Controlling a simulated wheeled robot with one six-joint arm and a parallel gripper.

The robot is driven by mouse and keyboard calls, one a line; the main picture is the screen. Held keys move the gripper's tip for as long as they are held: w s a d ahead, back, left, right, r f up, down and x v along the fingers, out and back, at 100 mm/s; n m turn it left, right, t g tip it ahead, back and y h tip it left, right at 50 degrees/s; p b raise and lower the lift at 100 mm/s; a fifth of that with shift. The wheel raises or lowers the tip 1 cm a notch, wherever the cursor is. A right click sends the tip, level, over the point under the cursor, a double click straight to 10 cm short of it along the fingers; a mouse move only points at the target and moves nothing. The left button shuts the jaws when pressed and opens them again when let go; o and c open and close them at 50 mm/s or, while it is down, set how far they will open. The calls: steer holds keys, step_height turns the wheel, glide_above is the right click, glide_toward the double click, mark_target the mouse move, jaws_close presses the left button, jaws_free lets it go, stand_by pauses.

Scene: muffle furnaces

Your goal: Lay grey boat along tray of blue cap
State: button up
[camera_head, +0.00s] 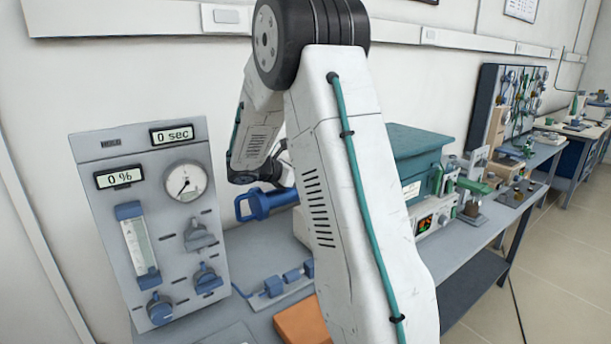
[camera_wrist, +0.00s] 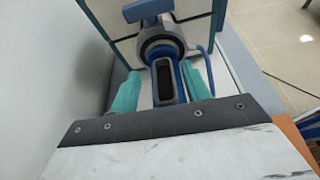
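The blue cap (camera_head: 262,204) with its loop handle shows in the head view, left of my upright arm link. In the wrist view, the cap's round blue-grey end (camera_wrist: 160,42) is ahead of my gripper. A narrow, grey-rimmed trough with a dark inside, seemingly the grey boat (camera_wrist: 168,84), lies lengthwise between blue edges, seemingly the tray (camera_wrist: 184,94). My gripper (camera_wrist: 163,90) has a teal finger on either side of this trough, apart, with a gap visible at the left. Contact at the right is unclear. In the head view my arm hides the fingertips.
A grey control panel (camera_head: 150,220) with gauge and displays stands at left. Blue fittings (camera_head: 285,283) and an orange-brown block (camera_head: 303,323) are on the bench in front. A green-topped furnace (camera_head: 415,150) stands behind my arm. The wall (camera_wrist: 50,60) is close at left in the wrist view.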

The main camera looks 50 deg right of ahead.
steer(key=shift+s+a+f, duration=0.15)
steer(key=shift+f, duration=0.55)
steer(key=shift+s+a+f, duration=0.1)
steer(key=shift+s+f, duration=0.05)
steer(key=shift+f, duration=0.5)
steer(key=r, duration=0.5)
steer(key=shift+w+d+r, duration=0.2)
steer(key=shift+w, duration=0.1)
steer(key=s+a+r, duration=0.1)
steer(key=s+a, duration=0.3)
steer(key=s, duration=0.3)
steer(key=s+a+r, duration=0.1)
steer(key=s+a, duration=0.2)
steer(key=s, duration=0.4)
steer(key=shift+a, duration=0.4)
steer(key=shift+w+r, duration=0.1)
steer(key=shift+r, duration=0.05)
